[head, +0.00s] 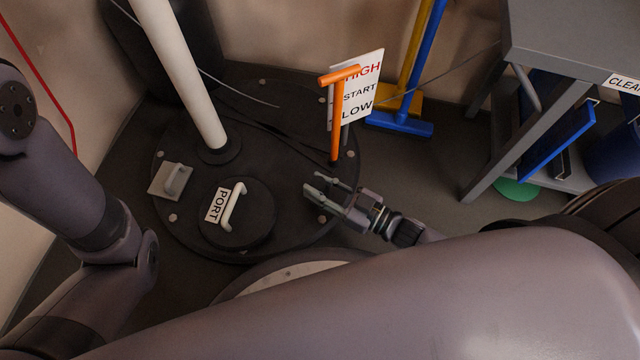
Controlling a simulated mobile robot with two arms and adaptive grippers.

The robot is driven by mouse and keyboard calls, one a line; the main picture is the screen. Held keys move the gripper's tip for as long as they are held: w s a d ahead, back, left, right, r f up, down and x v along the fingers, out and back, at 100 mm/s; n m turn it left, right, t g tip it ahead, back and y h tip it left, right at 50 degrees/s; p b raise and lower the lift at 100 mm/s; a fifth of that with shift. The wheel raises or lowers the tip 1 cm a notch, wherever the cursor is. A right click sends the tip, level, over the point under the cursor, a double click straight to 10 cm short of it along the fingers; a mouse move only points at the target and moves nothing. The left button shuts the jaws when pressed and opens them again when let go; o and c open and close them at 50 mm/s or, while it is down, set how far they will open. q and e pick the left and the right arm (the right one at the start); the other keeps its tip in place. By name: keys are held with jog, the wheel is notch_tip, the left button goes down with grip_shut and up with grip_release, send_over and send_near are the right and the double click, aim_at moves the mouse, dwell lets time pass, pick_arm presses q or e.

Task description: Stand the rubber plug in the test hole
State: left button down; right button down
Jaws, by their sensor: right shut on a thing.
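My right gripper (320,186) is low over the right part of the round dark furnace top (285,120), left of and below the foot of the orange T-handle. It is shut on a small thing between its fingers. The thing is mostly hidden, and I cannot tell from this view whether it is the rubber plug. No other rubber plug stands out on the furnace top. I cannot make out the test hole. My left arm comes in at the left edge, but its gripper is not in view.
A round lid marked PORT (259,222) with a white handle and a plate with a grey handle (170,180) sit on the top. A white pipe (180,75), orange T-handle (337,115) and HIGH/START/LOW sign (362,85) stand up. A grey table (570,45) is right.

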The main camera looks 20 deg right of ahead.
aim_at(326, 196)
jog(key=shift+f, duration=0.35)
jog(key=shift+f+b, duration=0.5)
jog(key=shift+b, duration=0.05)
jog(key=shift+f+b, duration=0.4)
jog(key=shift+f, duration=0.25)
jog(key=c, duration=1.2)
grip_release()
